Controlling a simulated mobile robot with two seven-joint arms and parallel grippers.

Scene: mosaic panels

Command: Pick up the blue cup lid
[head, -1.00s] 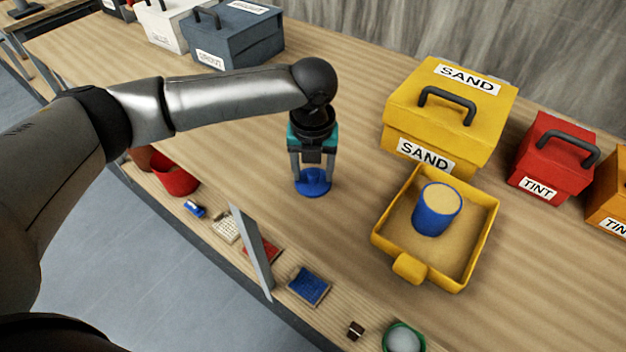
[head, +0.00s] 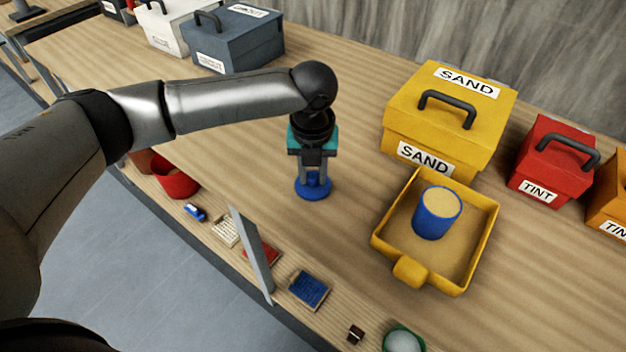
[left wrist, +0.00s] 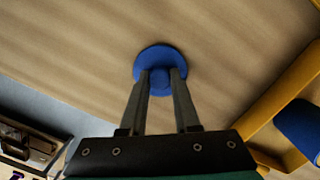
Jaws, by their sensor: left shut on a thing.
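The blue cup lid (head: 313,192) is a round blue disc with a knob on top, lying on the wooden worktop. My left gripper (head: 314,178) points down over it and is shut on the lid's knob. In the left wrist view the lid (left wrist: 158,57) shows beyond the fingers, and the left gripper (left wrist: 160,82) has one finger on each side of the knob. The blue cup (head: 434,216), filled with sand, stands upright in the yellow tray (head: 381,240) to the right. My right gripper is not in view.
A yellow SAND box (head: 400,122) stands behind the tray, with a red TINT box (head: 540,173) to its right. Grey (head: 255,45) and white boxes stand at the back left.

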